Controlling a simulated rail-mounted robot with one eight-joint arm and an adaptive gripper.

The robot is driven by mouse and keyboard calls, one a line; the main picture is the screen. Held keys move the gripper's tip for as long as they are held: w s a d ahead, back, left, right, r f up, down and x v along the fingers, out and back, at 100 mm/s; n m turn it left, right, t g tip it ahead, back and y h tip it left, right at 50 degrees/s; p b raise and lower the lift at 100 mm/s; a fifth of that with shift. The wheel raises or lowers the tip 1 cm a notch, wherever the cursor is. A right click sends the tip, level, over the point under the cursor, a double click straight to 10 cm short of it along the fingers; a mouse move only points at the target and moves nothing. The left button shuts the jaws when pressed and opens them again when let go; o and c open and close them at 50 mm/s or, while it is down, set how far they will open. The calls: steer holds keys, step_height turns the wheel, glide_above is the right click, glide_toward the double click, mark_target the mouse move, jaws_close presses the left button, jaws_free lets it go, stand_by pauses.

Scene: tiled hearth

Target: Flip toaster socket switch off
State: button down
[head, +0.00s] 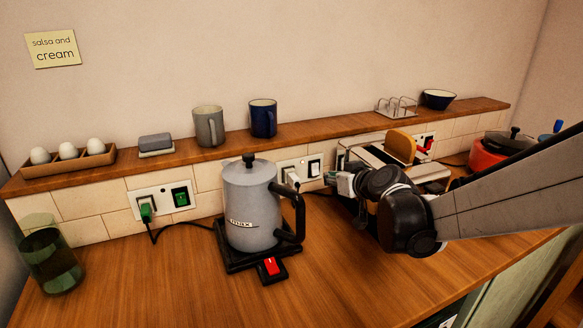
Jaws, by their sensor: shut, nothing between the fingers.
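The toaster (376,153) stands on the worktop right of centre, a browned slice of toast (402,147) sticking up from it. My gripper (333,181) is in front of the toaster's left end, shut and empty, pointing left. Just left of it on the tiled wall is a socket (284,168) with a white plug (293,179) and a white switch (314,168). The gripper appears apart from this switch. Another socket (431,136) with a red plug (424,147) is behind the toaster's right side.
A grey kettle (250,205) on a black base with a red switch (270,266) stands left of my gripper. A socket with a green plug (146,211) and green switch (181,197) is farther left. A red pot (487,158) stands right.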

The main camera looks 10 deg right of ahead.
mark_target(314, 169)
steer(key=b+x, duration=0.1)
steer(key=x, duration=0.6)
steer(key=shift+w+a+f, duration=0.1)
steer(key=shift+w, duration=0.15)
steer(key=shift+w+f+b, duration=0.25)
steer(key=shift+f+b, duration=0.2)
steer(key=shift+b, duration=0.2)
steer(key=shift+w+a, duration=0.1)
steer(key=shift+w, duration=0.05)
steer(key=shift+r, duration=0.15)
steer(key=shift+r+p, duration=0.7)
steer(key=shift+r, duration=0.1)
